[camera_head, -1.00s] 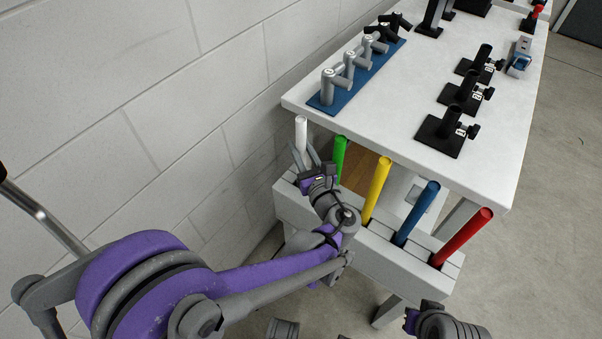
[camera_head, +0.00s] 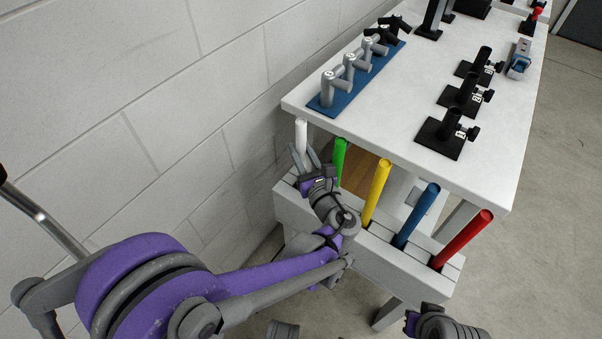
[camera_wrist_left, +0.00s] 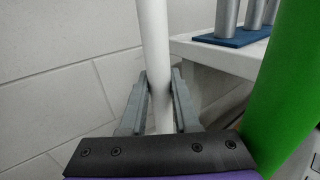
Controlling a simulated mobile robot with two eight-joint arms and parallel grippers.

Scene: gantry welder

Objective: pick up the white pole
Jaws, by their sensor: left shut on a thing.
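The white pole (camera_head: 301,135) stands upright at the left end of the row of coloured poles, beside the wall. My left gripper (camera_head: 305,158) has its two fingers on either side of the pole. In the left wrist view, the grey fingers are shut on the white pole (camera_wrist_left: 154,60), one on each side. The pole's lower end is hidden behind the gripper. My right arm's end (camera_head: 440,324) shows at the bottom edge, and its fingers cannot be made out.
Green (camera_head: 340,158), yellow (camera_head: 376,190), blue (camera_head: 416,213) and red (camera_head: 462,238) poles stand in the grey rack (camera_head: 352,255). The green pole is close to my left gripper. The white table (camera_head: 395,125) overhangs behind, holding grey fittings on a blue plate (camera_head: 345,92) and black holders (camera_head: 440,133).

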